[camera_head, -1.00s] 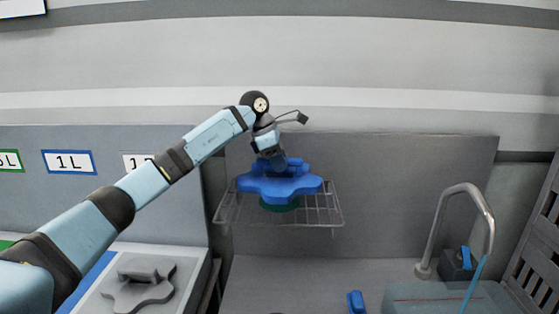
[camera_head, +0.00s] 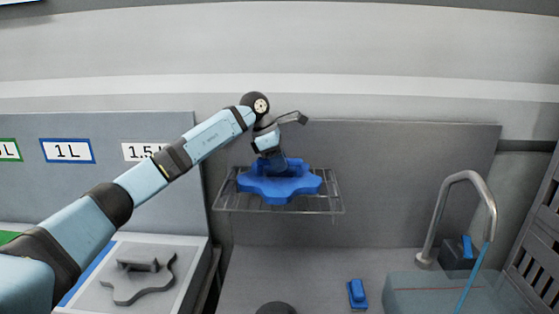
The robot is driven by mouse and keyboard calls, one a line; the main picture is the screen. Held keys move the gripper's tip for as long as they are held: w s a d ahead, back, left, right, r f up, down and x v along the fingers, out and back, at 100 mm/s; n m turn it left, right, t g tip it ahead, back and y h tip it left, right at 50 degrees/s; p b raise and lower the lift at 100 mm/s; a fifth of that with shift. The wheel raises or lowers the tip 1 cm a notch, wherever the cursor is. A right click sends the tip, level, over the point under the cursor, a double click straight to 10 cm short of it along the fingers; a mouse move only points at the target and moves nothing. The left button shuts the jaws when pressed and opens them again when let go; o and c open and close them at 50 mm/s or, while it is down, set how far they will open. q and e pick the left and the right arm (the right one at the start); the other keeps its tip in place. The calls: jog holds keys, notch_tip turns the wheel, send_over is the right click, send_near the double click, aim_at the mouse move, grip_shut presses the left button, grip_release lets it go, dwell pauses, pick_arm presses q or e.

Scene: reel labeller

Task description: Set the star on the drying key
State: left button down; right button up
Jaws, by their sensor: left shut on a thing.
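The blue lobed star (camera_head: 279,186) sits over the wire rack (camera_head: 325,196) on the back wall, roughly level. My left gripper (camera_head: 276,166) is above it, shut on its raised middle part. The star covers the middle of the rack and hides whatever is under it, so the drying key does not show. I cannot tell whether the star's underside touches anything. My right gripper is not in view.
A grey star-shaped form (camera_head: 140,278) lies on a white-edged board at the lower left. A blue block (camera_head: 357,294) lies on the grey counter (camera_head: 310,265). A curved metal tap (camera_head: 460,185) stands at the right, above a translucent basin (camera_head: 430,290).

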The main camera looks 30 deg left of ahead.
pick_arm(q)
jog(key=shift+f, duration=0.55)
jog(key=c, duration=0.9)
grip_release()
jog(key=shift+a+r+b, duration=0.1)
jog(key=shift+r+b, duration=0.05)
jog(key=shift+b, duration=0.15)
jog(key=b+v, duration=0.1)
jog(key=v, duration=1.2)
jog(key=shift+s+r+b, duration=0.15)
jog(key=shift+r+b, duration=0.2)
jog(key=shift+b, duration=0.05)
